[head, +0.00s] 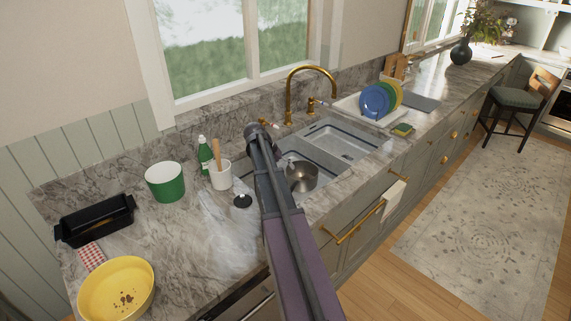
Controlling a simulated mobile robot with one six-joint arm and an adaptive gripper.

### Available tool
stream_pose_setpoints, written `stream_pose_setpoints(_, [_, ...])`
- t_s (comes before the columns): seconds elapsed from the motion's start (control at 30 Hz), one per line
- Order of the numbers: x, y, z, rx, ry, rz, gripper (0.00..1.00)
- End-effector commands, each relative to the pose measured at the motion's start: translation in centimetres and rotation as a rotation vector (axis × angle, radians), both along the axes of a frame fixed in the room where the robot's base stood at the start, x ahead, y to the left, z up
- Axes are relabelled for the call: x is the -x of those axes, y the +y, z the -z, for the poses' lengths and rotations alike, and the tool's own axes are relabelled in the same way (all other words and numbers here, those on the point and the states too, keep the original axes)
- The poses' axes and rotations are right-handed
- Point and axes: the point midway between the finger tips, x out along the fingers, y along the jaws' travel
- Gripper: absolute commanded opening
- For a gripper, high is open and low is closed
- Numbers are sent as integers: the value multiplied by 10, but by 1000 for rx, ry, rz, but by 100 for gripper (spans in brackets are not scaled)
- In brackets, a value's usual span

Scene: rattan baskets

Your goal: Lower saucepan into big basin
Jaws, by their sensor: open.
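The steel saucepan (301,177) shows at the left sink basin (325,192), with its round open top facing up. My arm hides part of that basin and the area left of the pan, so I cannot tell how the pan rests on the bottom. The right basin (345,140) appears empty. My arm reaches up across the left basin. The dark end of my gripper (257,131) is near the back of the sink, up and left of the saucepan. It is open and apart from the pan; its fingers are hard to make out.
A gold faucet (290,95) stands behind the sink. Left are a white utensil cup (220,176), a green bottle (205,153), a green pot (165,181), a black dish (95,221) and a yellow bowl (116,290). Right is a rack with plates (375,101).

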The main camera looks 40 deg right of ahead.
Motion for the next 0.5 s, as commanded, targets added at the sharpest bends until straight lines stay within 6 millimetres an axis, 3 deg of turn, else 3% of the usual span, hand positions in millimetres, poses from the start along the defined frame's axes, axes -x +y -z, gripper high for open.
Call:
stream_pose_setpoints(0.2, [15, 14, 0, 1, -1, -33, 68])
stream_pose_setpoints(0.5, [17, 17, 0, 0, 0, -43, 68])
